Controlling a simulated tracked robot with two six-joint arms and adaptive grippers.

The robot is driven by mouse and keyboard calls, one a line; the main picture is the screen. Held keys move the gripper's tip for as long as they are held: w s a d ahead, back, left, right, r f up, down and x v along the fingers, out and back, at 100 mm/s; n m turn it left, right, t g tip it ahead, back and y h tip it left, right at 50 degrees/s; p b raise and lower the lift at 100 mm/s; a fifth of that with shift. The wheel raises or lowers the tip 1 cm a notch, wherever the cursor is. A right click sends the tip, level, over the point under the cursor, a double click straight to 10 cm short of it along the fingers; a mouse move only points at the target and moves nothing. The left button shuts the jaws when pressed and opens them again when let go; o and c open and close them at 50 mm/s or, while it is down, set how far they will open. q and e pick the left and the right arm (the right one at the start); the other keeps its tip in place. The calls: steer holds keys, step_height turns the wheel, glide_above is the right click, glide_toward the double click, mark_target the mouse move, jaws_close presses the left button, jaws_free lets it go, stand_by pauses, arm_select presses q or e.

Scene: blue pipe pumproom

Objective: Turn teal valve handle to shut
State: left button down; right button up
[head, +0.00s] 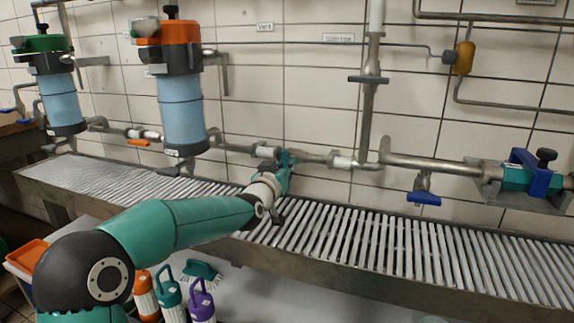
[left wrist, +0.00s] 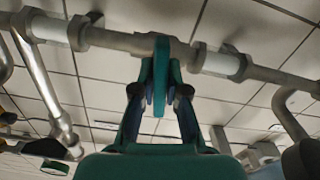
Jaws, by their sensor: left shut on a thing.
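The teal valve handle (left wrist: 161,62) is a narrow lever on the horizontal grey pipe (left wrist: 120,42), seen edge-on in the left wrist view. It points from the pipe towards my wrist. My left gripper (left wrist: 161,92) has one finger on each side of it and is shut on it. In the head view my left gripper (head: 284,172) is at the pipe, just above the slatted grate. There, the gripper and my wrist hide most of the handle. My right gripper is not in view.
Two blue filter housings (head: 181,105) hang left of my gripper. A blue handle (head: 423,198) sits on the pipe to the right, with a blue and teal valve (head: 530,175) beyond it. The slatted grate (head: 400,245) is clear.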

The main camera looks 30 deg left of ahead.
arm_select(q)
steer(key=shift+d+f+m, duration=0.1)
steer(key=shift+f+m, duration=0.25)
steer(key=shift+m, duration=0.75)
steer(key=c, duration=1.2)
jaws_free()
steer(key=shift+r, duration=0.2)
steer(key=v, duration=1.2)
steer(key=shift+f, duration=0.15)
